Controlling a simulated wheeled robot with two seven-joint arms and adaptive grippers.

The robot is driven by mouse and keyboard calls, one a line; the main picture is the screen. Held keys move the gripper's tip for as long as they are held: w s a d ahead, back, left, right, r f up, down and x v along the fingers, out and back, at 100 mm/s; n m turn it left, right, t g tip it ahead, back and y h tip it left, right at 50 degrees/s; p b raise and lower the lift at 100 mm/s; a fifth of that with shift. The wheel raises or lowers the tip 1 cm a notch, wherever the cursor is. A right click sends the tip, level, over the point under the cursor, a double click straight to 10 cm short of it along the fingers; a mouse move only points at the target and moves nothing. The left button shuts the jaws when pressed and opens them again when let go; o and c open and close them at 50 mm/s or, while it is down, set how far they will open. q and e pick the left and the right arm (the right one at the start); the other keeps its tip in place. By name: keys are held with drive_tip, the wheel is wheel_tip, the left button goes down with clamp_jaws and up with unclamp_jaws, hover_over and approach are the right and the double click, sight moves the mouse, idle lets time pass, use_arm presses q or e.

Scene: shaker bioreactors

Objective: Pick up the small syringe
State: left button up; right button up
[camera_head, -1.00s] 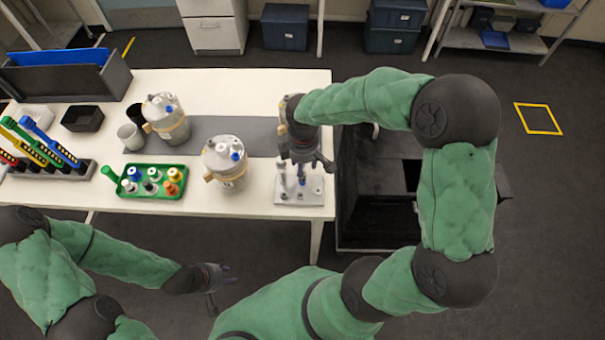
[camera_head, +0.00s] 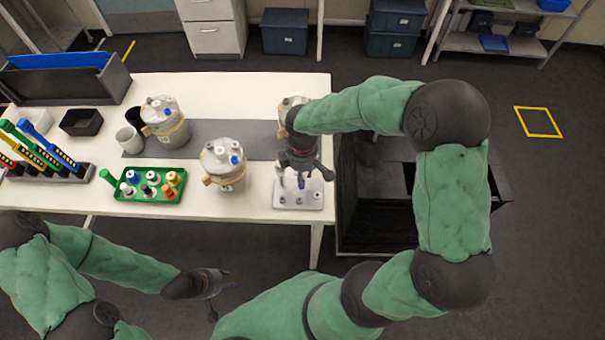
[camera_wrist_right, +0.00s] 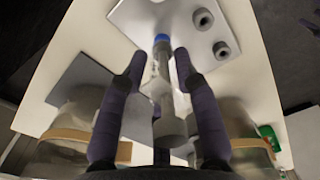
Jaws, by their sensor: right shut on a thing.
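My right gripper (camera_head: 302,180) is above the white rack (camera_head: 308,199) at the table's right end. It is shut on a small syringe with a blue end (camera_wrist_right: 162,75), which stands between the two fingers in the right wrist view. In the head view the syringe is mostly hidden by the gripper. The rack also shows in the right wrist view (camera_wrist_right: 178,22), with round holders. I cannot tell whether the syringe is clear of the rack. My left gripper (camera_head: 222,297) is open and empty, in front of the table.
Silver vessels (camera_head: 222,168) stand left of the rack, another behind the right arm. A green tray (camera_head: 125,192) with small bottles and a pipette stand (camera_head: 75,174) are further left. A black bin (camera_head: 375,225) stands right of the table.

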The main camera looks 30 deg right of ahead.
drive_tip(key=shift+a+r, duration=0.1)
drive_tip(key=shift+r, duration=0.5)
wheel_tip(320, 180, up, 2)
drive_tip(key=shift+a+r+p, duration=0.15)
drive_tip(key=shift+r+p, duration=0.1)
drive_tip(key=shift+p, duration=0.25)
drive_tip(key=shift+c, duration=0.2)
drive_tip(key=s+a+r+p, duration=0.3)
drive_tip(key=s+a+r, duration=0.5)
drive_tip(key=a, duration=0.3)
drive_tip(key=shift+r, duration=0.6)
drive_tip(key=shift+w, duration=0.1)
